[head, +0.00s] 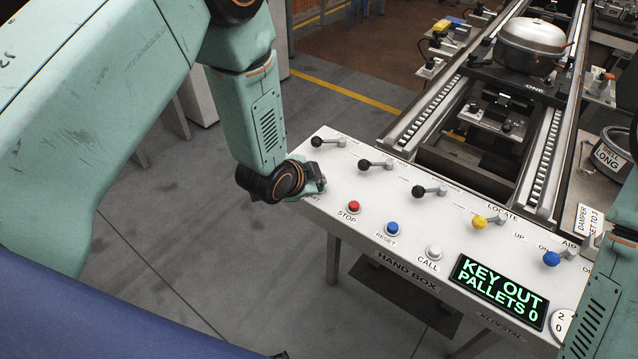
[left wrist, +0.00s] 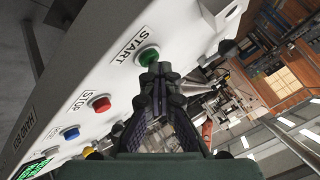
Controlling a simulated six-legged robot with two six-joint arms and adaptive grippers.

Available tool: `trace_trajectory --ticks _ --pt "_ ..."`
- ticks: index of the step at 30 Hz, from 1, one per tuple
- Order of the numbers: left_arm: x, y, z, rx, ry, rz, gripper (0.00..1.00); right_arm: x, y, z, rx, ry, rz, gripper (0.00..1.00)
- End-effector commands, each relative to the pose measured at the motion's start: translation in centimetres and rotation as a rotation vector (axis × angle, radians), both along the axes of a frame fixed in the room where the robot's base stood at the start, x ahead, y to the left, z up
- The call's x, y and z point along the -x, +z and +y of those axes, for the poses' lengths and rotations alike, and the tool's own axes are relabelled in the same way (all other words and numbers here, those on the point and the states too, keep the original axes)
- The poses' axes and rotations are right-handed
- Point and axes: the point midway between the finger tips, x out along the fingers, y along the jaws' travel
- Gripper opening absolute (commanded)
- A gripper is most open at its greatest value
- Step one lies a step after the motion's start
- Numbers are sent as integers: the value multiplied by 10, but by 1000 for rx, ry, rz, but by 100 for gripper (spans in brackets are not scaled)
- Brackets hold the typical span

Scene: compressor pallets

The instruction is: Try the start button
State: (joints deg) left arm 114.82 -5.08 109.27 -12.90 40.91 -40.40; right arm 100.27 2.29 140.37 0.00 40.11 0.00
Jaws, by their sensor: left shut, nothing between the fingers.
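The green start button (left wrist: 148,56) shows in the left wrist view beside its START label on the sloping white panel (head: 345,185). My left gripper (head: 318,186) is over the panel's left end in the head view and hides most of the button there. In the left wrist view its closed fingertips (left wrist: 157,72) are right at the button's edge, with nothing between them. I cannot tell whether they touch or press it. My right gripper is not in view.
The red stop button (head: 353,206), blue reset button (head: 392,228) and white call button (head: 434,251) sit along the panel. Several levers stand behind them. A lit display (head: 499,289) reads KEY OUT, PALLETS 0.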

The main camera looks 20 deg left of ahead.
Motion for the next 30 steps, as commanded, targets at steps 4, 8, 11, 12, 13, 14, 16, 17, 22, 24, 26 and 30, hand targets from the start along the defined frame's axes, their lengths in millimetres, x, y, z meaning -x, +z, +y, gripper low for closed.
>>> trace_trajectory --ticks 4,8,11,12,13,14,16,17,22,24,26,30 --pt "0 7 0 0 0 1 0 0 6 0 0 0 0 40" --pt "0 14 0 0 0 1 0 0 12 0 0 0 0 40" --pt "0 18 1 -1 1 1 0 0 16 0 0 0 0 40" --pt "0 19 1 -1 1 1 0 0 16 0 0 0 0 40" --pt "0 19 1 -1 1 1 0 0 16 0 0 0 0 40" --pt "0 19 1 -1 1 1 0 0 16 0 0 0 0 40" --pt "0 18 1 -1 1 1 0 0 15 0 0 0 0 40" --pt "0 18 0 -1 1 1 0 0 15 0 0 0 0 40" --pt "0 19 1 0 0 0 0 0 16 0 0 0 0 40" --pt "0 22 0 0 0 0 0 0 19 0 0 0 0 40" --pt "0 27 0 0 0 0 0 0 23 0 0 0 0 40" --pt "-1 40 0 0 0 0 0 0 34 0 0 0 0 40"
